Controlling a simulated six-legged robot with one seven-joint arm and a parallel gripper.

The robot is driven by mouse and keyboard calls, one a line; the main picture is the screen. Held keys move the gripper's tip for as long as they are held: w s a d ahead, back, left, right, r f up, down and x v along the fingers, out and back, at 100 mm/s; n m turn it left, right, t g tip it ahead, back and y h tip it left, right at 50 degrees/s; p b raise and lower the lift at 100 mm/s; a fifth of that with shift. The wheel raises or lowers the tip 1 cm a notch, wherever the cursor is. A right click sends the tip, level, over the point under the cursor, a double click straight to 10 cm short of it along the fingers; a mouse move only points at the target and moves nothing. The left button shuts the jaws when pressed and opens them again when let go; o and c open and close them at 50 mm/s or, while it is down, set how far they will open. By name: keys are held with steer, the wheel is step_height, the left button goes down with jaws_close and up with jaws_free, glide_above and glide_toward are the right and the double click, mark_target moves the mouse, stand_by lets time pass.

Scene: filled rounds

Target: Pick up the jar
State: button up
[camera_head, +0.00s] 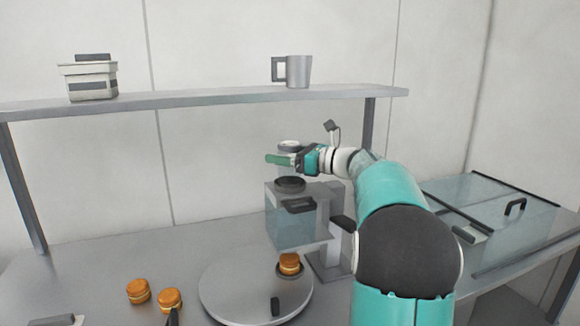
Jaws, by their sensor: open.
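A small grey, round-topped vessel that looks like the jar (289,146) shows just behind my gripper, above the filling machine. Its lower part is hidden by my gripper and the machine, so I cannot tell what it rests on. My gripper (275,159) is open and reaches left across the front of this vessel, its green finger pointing left. From this view I cannot tell whether the vessel lies between the fingers or behind them, or whether they touch it.
The filling machine (292,226) with a clear hopper stands below my gripper. A round turntable (235,295) holds a filled round (289,262); two more rounds (138,291) lie left. The shelf (200,99) carries a mug (298,72) and lidded box (90,82). A glass case (500,210) stands right.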

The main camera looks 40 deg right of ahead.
mark_target(285, 143)
steer(key=shift+w+a, duration=0.15)
steer(key=shift+w, duration=0.05)
steer(key=c, duration=1.2)
steer(key=shift+r, duration=0.15)
steer(key=shift+r, duration=0.25)
steer(key=r, duration=0.3)
steer(key=shift+s, duration=0.3)
steer(key=s+r, duration=0.3)
steer(key=s, duration=0.1)
steer(key=s+r, duration=0.3)
steer(key=s, duration=0.2)
steer(key=s+d+r, duration=0.1)
steer(key=s+r, duration=0.2)
steer(key=s, duration=0.1)
steer(key=shift+s+d+r, duration=0.1)
steer(key=shift+s, duration=0.1)
